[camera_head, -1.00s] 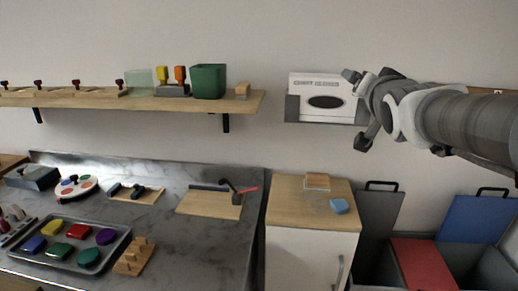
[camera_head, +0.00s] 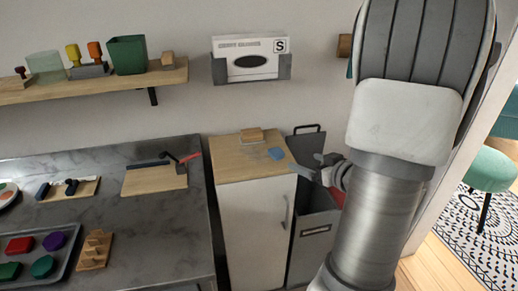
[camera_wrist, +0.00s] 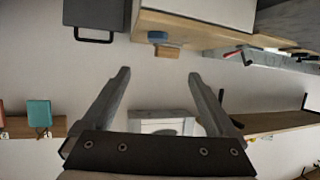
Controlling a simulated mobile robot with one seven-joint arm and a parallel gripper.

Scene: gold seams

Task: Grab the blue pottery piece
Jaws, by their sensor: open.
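The blue pottery piece (camera_head: 276,153) lies on the light wooden top of a white cabinet (camera_head: 248,165), near its right side. In the wrist view, which looks upside down, the blue piece (camera_wrist: 157,36) shows small, beyond the gap between my fingers. My gripper (camera_head: 308,165) is just right of the cabinet top in the head view, apart from the piece. In the wrist view both fingers of my gripper (camera_wrist: 158,74) are spread with nothing between them.
A small wooden block (camera_head: 251,135) sits behind the blue piece, and a clear item seems to lie beside it. A grey bin (camera_head: 313,235) stands right of the cabinet. A glove box (camera_head: 251,60) hangs on the wall above. A marble counter (camera_head: 140,220) is at left.

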